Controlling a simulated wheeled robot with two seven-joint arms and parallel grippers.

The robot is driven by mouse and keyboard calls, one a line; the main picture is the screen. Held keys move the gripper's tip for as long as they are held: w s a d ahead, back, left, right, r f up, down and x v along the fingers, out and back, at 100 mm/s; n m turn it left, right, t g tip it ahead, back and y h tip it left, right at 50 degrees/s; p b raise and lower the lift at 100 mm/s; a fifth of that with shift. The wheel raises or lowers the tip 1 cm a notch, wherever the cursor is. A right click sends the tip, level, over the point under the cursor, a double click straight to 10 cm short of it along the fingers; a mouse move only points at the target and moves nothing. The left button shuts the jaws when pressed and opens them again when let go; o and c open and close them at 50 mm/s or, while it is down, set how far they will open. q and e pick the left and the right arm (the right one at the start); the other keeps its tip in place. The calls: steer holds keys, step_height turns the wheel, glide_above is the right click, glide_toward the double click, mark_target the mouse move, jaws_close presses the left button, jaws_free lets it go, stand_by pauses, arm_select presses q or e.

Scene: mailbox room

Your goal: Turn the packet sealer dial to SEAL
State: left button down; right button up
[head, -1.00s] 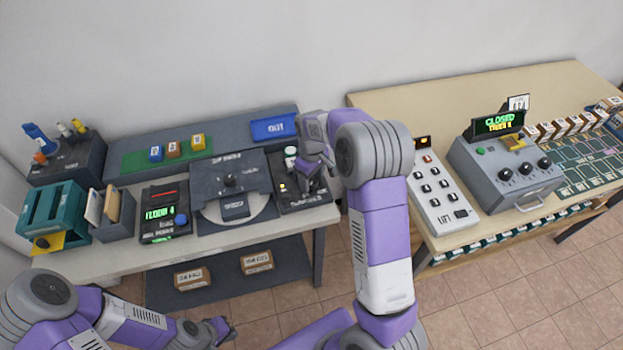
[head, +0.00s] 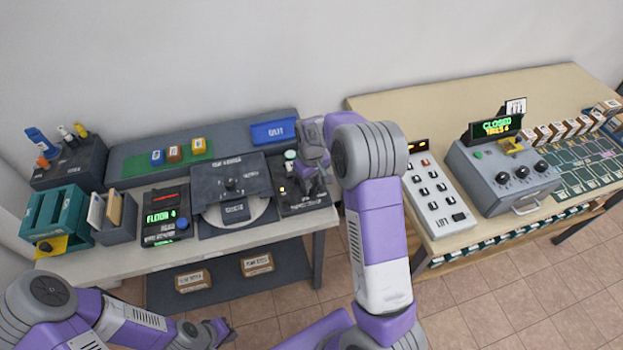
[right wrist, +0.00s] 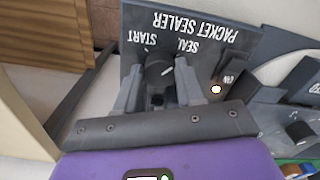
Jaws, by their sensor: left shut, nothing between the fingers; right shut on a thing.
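The packet sealer (head: 312,203) is a dark box at the right end of the left table. In the right wrist view its panel (right wrist: 240,45) appears upside down, with START and SEAL labels. Its round dark dial (right wrist: 158,72) has a white mark slanting up and right, toward the SEAL side; the exact setting is hard to tell. My right gripper (right wrist: 160,84) is shut on the dial, one grey finger on each side. In the head view the right gripper (head: 305,183) partly covers the sealer. My left gripper (head: 222,331) is shut and empty, low in front of the table.
A pale lamp (right wrist: 216,90) beside the ON label glows near the fingers. The round-plated device (head: 232,200) stands left of the sealer, and a blue tray (head: 273,131) lies behind. A keypad panel (head: 437,198) is on the right table, across a gap.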

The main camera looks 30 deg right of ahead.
mark_target(311, 185)
steer(key=shift+m, duration=0.9)
steer(key=o, duration=1)
steer(key=shift+o, duration=0.2)
step_height(311, 185, up, 8)
steer(key=shift+f+p, duration=0.15)
steer(key=shift+p, duration=0.85)
steer(key=shift+f, duration=0.1)
